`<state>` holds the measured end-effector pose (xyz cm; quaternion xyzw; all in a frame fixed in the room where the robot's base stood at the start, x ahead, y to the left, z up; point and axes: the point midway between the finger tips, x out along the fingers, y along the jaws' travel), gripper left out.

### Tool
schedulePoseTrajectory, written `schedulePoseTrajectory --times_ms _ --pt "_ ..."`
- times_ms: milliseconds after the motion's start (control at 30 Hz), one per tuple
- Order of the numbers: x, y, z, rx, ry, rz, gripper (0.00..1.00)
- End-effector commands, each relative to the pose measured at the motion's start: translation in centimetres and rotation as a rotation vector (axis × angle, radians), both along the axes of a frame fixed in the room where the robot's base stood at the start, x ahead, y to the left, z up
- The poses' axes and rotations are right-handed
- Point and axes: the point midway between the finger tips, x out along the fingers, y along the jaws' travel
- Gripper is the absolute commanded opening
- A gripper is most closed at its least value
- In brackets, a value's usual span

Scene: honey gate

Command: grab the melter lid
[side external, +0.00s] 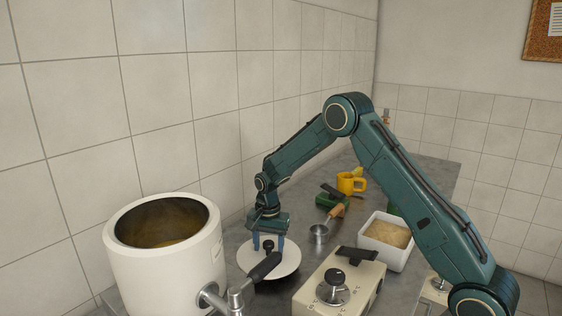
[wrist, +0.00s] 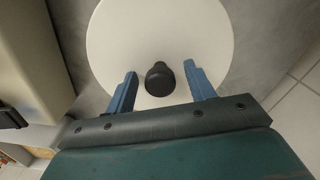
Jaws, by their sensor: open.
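The melter lid (side external: 285,266) is a round white disc with a dark knob at its centre. It lies flat on the grey worktop beside the melter (side external: 163,262), a white pot with an open top and honey-coloured contents. In the wrist view the lid (wrist: 130,38) fills the upper middle, and its black knob (wrist: 159,79) is between my two blue fingers. My gripper (wrist: 160,82) is open, with a gap on each side of the knob. In the side view my gripper (side external: 268,244) points down over the lid, its fingers around the knob. Finger contact with the lid cannot be told.
A tap with a dark handle (side external: 262,268) juts from the melter in front of the lid. A beige control box (side external: 338,283) stands to the right. A tiled wall runs behind.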

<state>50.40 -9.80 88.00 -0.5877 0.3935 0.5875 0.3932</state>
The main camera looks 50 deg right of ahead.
Motion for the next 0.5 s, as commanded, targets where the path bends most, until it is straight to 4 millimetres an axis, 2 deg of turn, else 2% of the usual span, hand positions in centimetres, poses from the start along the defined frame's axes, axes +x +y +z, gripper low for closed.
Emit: schedulePoseTrajectory --times_ms 467,500 --pt "-0.01 -0.01 -0.06 0.0 0.0 0.0 0.54" --pt "-0.01 -0.01 -0.06 0.0 0.0 0.0 0.5"
